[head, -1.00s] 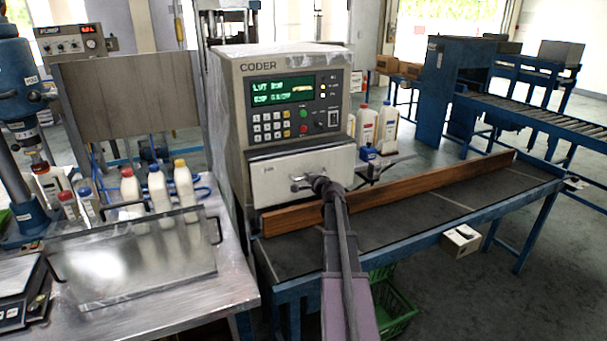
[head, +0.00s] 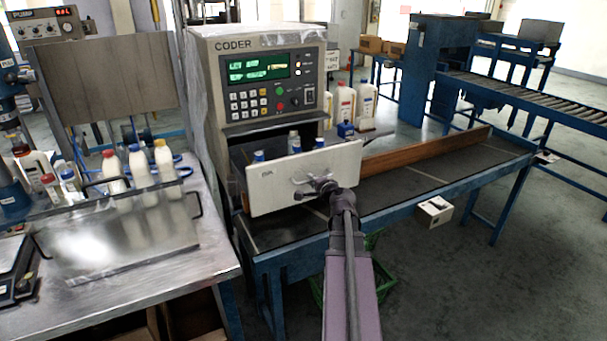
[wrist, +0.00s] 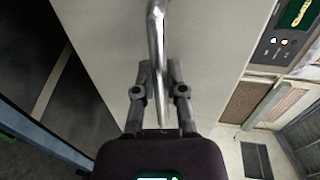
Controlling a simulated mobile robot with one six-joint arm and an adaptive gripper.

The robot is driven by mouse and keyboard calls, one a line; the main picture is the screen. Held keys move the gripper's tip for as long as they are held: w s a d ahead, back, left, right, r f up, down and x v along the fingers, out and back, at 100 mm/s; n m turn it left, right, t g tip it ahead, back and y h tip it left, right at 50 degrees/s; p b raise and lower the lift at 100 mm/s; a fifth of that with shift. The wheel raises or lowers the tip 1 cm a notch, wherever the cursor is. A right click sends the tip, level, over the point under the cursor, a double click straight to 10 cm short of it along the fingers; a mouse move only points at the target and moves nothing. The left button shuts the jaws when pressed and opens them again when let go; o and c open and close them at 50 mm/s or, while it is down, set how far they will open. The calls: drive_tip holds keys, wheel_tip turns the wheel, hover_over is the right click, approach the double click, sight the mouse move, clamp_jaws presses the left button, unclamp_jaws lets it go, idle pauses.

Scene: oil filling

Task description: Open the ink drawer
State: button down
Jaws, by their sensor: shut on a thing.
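The ink drawer (head: 285,178) of the coder machine (head: 262,75) stands pulled out from the housing, with a pale front panel. Bottles with blue and grey caps (head: 294,142) show inside, behind the panel's top edge. My gripper (head: 318,187) is at the metal handle on the panel's front. In the wrist view the handle (wrist: 156,50) is a shiny bar running between my gripper's two fingers (wrist: 160,85), which are shut on it. The pale drawer front (wrist: 110,40) lies just beyond the fingers.
A brown wooden rail (head: 425,153) lies along the dark conveyor bench (head: 420,180) on the right. White bottles (head: 345,103) stand behind the coder. Open floor lies at the right front.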

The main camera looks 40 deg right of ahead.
drive_tip(key=shift+v, duration=0.95)
drive_tip(key=shift+f, duration=0.2)
drive_tip(key=c, duration=0.7)
unclamp_jaws()
drive_tip(key=shift+s, duration=0.1)
